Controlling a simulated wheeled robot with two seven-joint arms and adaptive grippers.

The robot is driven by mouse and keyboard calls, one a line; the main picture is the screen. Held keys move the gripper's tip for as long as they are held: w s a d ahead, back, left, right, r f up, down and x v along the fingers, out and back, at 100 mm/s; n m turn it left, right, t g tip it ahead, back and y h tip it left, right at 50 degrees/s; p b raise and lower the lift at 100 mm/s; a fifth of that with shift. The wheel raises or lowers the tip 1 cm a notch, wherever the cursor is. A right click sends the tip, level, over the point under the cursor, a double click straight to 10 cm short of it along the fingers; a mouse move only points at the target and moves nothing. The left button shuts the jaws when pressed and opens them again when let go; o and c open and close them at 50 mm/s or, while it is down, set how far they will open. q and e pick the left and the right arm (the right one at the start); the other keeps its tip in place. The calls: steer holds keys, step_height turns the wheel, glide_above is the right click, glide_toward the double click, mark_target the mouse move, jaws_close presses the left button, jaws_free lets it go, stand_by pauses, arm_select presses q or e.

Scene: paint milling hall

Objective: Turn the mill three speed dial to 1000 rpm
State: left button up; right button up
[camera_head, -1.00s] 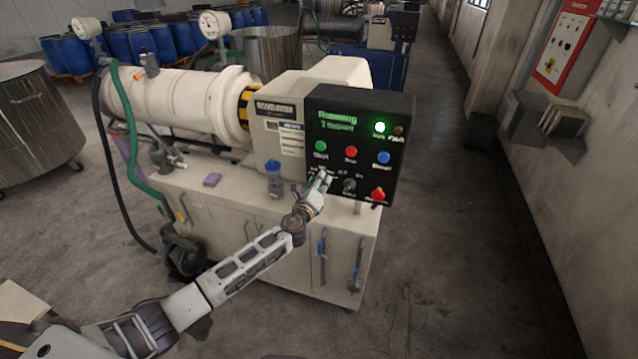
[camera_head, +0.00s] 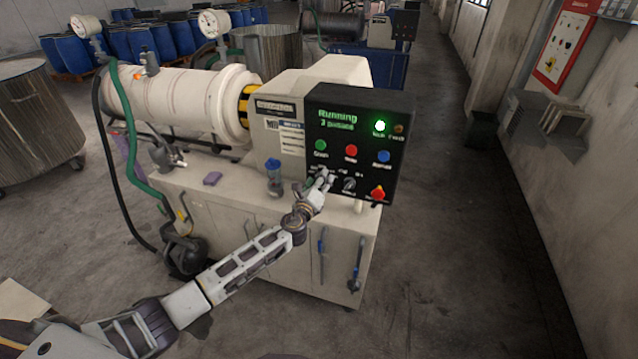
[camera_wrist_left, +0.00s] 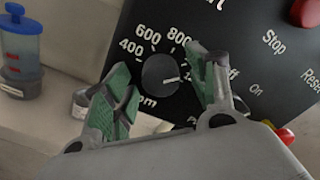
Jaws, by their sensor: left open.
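The speed dial (camera_wrist_left: 160,75) is a round black knob with a white pointer line on the dark control panel (camera_head: 347,110). In the left wrist view, 400, 600 and 800 are printed around its upper left and top. My left gripper (camera_wrist_left: 159,72) is open, with one green-padded finger on either side of the knob. I cannot tell whether the fingers touch it. In the head view my left gripper (camera_head: 321,180) covers the dial at the panel's lower left. My right gripper is not in view.
Green (camera_head: 320,145), red (camera_head: 351,150) and blue (camera_head: 383,157) buttons sit above the dial. Another black knob (camera_head: 348,185) and a red emergency stop (camera_head: 378,193) are to its right. The panel reads "Running" with a green lamp (camera_head: 380,126) lit. A blue-capped bottle (camera_head: 274,180) stands left of the panel.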

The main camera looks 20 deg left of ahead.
arm_select(q)
steer(key=s, duration=1.2)
steer(key=shift+a, duration=0.2)
stand_by(0.4)
stand_by(0.6)
